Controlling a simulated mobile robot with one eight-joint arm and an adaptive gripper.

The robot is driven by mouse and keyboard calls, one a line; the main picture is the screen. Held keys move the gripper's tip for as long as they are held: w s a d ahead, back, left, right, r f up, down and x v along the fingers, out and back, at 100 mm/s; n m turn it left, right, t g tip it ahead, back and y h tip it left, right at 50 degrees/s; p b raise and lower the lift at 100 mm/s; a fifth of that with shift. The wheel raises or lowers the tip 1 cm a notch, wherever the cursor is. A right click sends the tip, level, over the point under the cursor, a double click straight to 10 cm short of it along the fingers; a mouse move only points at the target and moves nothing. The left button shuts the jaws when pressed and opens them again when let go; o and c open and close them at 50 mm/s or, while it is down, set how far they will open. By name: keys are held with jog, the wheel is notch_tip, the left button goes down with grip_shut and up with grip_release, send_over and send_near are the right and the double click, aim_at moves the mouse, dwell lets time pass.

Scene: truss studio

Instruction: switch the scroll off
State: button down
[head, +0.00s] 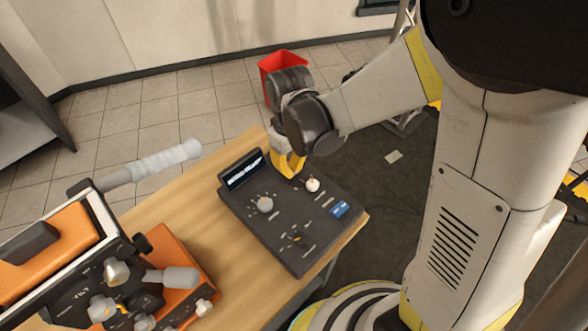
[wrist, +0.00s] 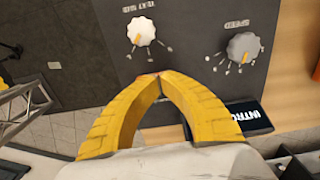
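A dark control panel (head: 275,225) lies on the wooden table; its surface also fills the top of the wrist view (wrist: 190,50). It bears a white knob (head: 313,184), a grey knob (head: 265,204), several small switches (head: 296,237) and a lit display (head: 243,170). In the wrist view the white knob (wrist: 141,31) and grey knob (wrist: 243,47) are beyond my fingers, and the display (wrist: 247,116) shows partly behind one. I cannot tell which control is the scroll. My gripper (head: 290,174) is over the panel's far edge, its yellow fingertips (wrist: 159,77) together and holding nothing visible.
Orange and black equipment (head: 165,275) with a grey-white handle stands on the table (head: 225,260) at the left. A red bin (head: 283,62) is on the tiled floor behind. Bare tabletop shows left of the panel.

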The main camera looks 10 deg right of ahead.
jog(key=shift+r+p, duration=2.65)
jog(key=shift+r, duration=0.85)
jog(key=s+d+r+m+t, duration=0.3)
jog(key=s+d+r, duration=0.1)
jog(key=r, duration=0.3)
jog(key=s+d+r+m+t, duration=0.3)
jog(key=s+d+r+t, duration=0.1)
jog(key=d+r, duration=0.3)
jog(key=shift+s+d+r+m, duration=0.15)
jog(key=shift+s+r+m, duration=0.15)
jog(key=shift+s+m, duration=0.1)
